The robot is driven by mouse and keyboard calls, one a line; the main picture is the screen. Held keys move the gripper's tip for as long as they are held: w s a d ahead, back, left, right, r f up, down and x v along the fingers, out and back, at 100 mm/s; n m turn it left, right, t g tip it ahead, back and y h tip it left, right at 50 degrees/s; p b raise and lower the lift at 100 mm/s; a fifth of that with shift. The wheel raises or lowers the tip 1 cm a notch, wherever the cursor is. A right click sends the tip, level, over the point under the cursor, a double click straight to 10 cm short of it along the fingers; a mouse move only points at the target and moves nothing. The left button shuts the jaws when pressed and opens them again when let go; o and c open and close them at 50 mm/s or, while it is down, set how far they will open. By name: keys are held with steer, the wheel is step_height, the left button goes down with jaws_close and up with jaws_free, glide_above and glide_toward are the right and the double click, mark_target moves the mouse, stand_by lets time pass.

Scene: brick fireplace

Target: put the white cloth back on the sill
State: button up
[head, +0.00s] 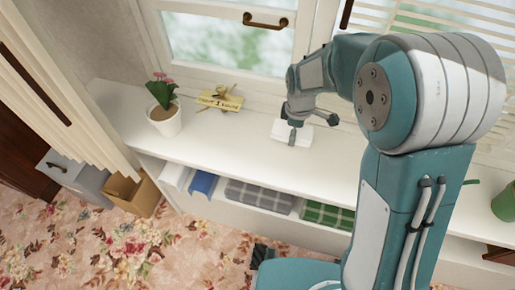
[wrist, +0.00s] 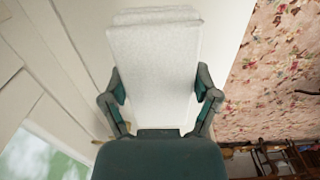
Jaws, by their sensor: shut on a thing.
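The white cloth (head: 304,136) is a folded, flat block at the sill (head: 235,148), below the window. My gripper (head: 293,128) is over it and shut on it. In the wrist view the cloth (wrist: 152,55) sticks out between the two fingers of my gripper (wrist: 160,82), one on each side. I cannot tell whether the cloth rests on the sill or hangs just above it. My arm hides part of the sill to the right.
Folded grey (head: 260,195) and green (head: 328,214) checked cloths lie on the shelf below. A green pot (head: 505,203) is far right. The sill between sign and cloth is clear.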

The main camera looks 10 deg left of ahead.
steer(key=shift+a, duration=0.1)
steer(key=s+d+r, duration=0.3)
steer(key=s+d, duration=0.4)
steer(key=s, duration=0.2)
steer(key=s+d+r, duration=0.2)
steer(key=s+d, duration=0.4)
steer(key=s, duration=0.4)
glide_above(325, 172)
step_height(325, 172, down, 10)
steer(key=shift+s+r, duration=0.1)
steer(key=shift+r, duration=0.15)
steer(key=shift+f, duration=1.7)
steer(key=o, duration=1)
steer(key=shift+f, duration=0.15)
